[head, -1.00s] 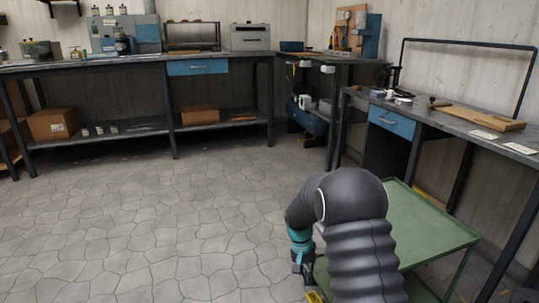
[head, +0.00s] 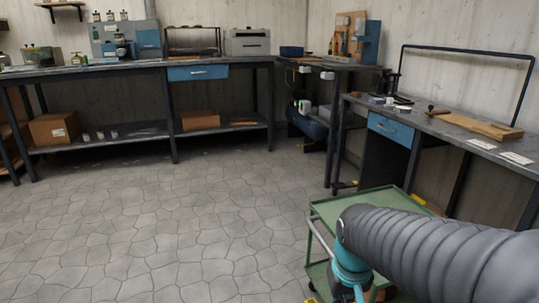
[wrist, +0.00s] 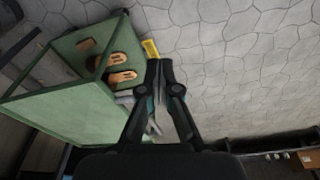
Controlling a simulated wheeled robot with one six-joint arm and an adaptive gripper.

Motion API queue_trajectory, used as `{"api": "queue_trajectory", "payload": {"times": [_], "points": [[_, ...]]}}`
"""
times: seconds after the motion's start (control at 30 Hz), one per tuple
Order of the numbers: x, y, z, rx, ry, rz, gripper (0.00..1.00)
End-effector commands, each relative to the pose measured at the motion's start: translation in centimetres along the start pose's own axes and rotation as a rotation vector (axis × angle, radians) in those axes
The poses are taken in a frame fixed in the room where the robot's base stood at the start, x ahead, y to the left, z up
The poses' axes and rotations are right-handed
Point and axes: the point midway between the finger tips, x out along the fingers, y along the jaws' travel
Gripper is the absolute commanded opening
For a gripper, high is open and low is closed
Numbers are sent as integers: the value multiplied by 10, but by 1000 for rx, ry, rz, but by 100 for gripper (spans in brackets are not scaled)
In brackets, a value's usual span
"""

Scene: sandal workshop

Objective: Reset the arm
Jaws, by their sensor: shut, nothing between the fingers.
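My gripper (wrist: 159,68) shows in the wrist view with its two dark fingers together and nothing between them. It is above the paved floor, beside the green cart (wrist: 45,110). In the head view, my arm reaches in from the right edge across the front of the green cart (head: 330,211). Its teal wrist section points down at the bottom edge, and the fingers cannot be made out there.
Tan sole-shaped pieces (wrist: 125,61) lie on the cart, near a yellow object (wrist: 151,49). A bench (head: 455,131) with a blue drawer (head: 391,129) stands right. A long workbench (head: 110,68) lines the back wall. The floor (head: 150,220) at left is clear.

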Motion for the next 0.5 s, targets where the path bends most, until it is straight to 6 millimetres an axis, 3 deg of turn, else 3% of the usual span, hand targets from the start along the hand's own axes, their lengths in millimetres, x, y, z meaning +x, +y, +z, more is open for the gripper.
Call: {"api": "queue_trajectory", "payload": {"times": [0.3,0.5], "points": [[-53,4,55,43,176,-8,0],[-87,7,66,57,295,-1,0]]}}
